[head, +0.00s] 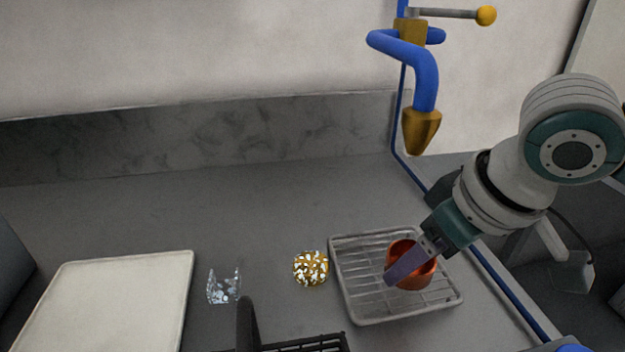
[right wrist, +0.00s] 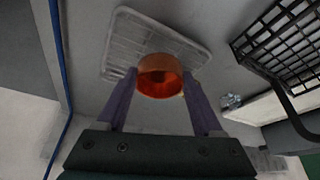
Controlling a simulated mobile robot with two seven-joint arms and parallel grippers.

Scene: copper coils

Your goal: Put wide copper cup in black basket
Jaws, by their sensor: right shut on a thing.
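The wide copper cup (head: 421,272) is over the wire rack at the right of the head view, between the fingers of my right gripper (head: 398,272). In the right wrist view the cup (right wrist: 160,78) sits between the two purple fingers of that gripper (right wrist: 160,95), which is shut on it. I cannot tell whether the cup touches the rack. The black basket (head: 305,343) shows only in part at the bottom edge of the head view; its mesh side (right wrist: 285,45) is at the right of the wrist view. My left gripper is not in view.
The wire rack (head: 345,290) lies on the grey counter. A gold-and-white patterned round object (head: 310,268) and a clear glass (head: 224,287) stand left of it. A cream tray (head: 110,300) is at the left. A blue tap with a brass spout (head: 421,130) hangs above.

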